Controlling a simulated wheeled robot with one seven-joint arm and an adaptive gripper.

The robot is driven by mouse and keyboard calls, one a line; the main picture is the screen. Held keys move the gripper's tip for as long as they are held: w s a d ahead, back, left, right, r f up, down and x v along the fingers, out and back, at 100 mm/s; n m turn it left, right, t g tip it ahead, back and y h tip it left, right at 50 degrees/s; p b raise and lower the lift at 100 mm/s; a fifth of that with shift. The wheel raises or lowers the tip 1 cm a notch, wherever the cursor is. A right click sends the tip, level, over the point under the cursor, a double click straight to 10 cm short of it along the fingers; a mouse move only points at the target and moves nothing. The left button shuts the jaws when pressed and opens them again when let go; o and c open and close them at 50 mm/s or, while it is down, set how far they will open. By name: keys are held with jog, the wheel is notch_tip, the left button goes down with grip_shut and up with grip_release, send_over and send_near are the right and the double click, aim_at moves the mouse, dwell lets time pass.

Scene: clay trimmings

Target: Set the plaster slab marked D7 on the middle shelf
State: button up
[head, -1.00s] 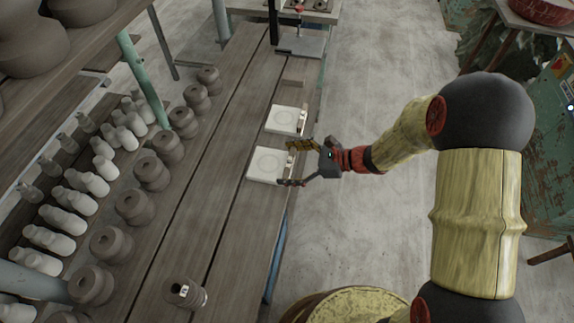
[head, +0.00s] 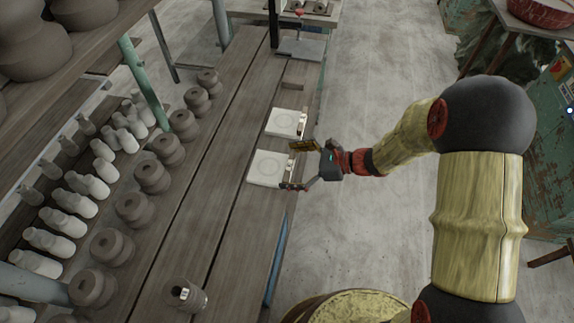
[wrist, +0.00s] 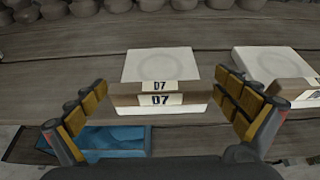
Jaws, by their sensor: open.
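The plaster slab marked D7 (wrist: 160,64) is white and square with a faint ring on top. A brown strip along its near edge carries D7 labels on its top and front. In the head view it is the nearer slab (head: 269,169) on the table's right edge. My gripper (wrist: 162,112) is open; its yellow-padded fingers stand left and right of the strip, apparently without touching it. In the head view my gripper (head: 297,166) is at the slab's right side. I cannot tell which shelf is the middle one.
A similar slab (head: 284,122) lies just beyond; its label is cut off in the wrist view (wrist: 268,66). A labelled pot (head: 186,296) is near the front. A blue object (wrist: 108,140) sits below the edge.

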jog(key=p+v, duration=0.4)
jog(key=v, duration=0.8)
jog(key=s+d+r+n+g+h, duration=0.2)
jog(key=s+r+n+h, duration=0.4)
jog(key=s+r+n, duration=0.45)
jog(key=s+d+r+n+t+h, duration=0.5)
jog(key=s+d+r+n+h, duration=0.2)
jog(key=s+d+r+n, duration=0.1)
notch_tip(320, 180, up, 3)
jog(key=shift+s+d+f+n+t, duration=0.1)
jog(key=shift+s+d+n+t, duration=0.4)
jog(key=shift+d, duration=0.7)
